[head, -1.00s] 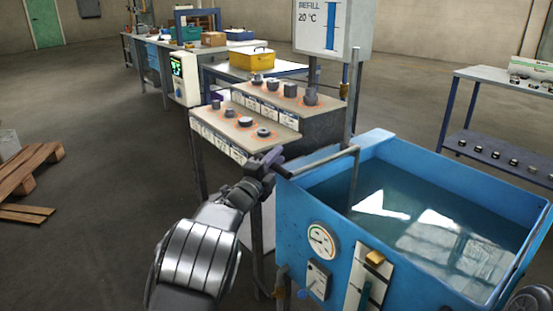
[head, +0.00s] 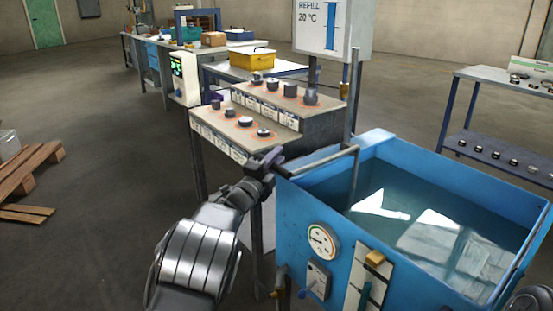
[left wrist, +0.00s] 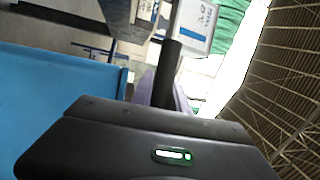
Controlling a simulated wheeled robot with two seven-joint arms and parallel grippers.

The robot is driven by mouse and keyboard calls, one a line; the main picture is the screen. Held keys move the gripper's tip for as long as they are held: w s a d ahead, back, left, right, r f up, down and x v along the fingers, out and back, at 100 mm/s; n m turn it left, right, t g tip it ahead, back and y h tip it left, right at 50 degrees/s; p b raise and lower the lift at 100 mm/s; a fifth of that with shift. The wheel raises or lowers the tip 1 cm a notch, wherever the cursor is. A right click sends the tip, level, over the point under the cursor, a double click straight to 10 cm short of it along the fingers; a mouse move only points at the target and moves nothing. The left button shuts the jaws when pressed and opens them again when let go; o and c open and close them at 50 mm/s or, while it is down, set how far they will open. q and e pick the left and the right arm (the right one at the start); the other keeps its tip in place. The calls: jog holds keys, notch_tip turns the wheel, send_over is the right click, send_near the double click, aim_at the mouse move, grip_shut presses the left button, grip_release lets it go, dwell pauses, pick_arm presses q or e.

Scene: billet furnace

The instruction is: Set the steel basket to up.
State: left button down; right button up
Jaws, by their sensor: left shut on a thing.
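The blue quench tank (head: 297,225) stands at the right, filled with water. A grey steel lever bar (head: 322,160) runs across its left rim and joins an upright rod (head: 353,190) that goes down into the water. The steel basket itself is not clearly visible; the water and its reflections hide what lies below. My left gripper (head: 272,160) is shut on the dark grip at the bar's left end, just outside the rim. In the left wrist view the dark grip (left wrist: 171,68) rises beside a purple finger (left wrist: 149,88). My right gripper is out of view.
A stepped stand (head: 240,143) with several metal parts is behind my left gripper. A refill sign (head: 318,28) stands behind the tank. The tank front carries a gauge (head: 322,241) and a switch plate. A shelf (head: 505,85) is at the right; floor at left is open, with a pallet.

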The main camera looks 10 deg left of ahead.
pick_arm(q)
jog(key=shift+r, duration=0.1)
dwell(0.4)
notch_tip(320, 180, up, 24)
jog(key=p, duration=0.8)
jog(key=shift+f+p, duration=0.2)
jog(key=shift+p, duration=0.15)
jog(key=shift+r, duration=0.1)
jog(key=c, duration=1.7)
grip_release()
jog(key=o, duration=0.4)
jog(key=shift+f, duration=0.2)
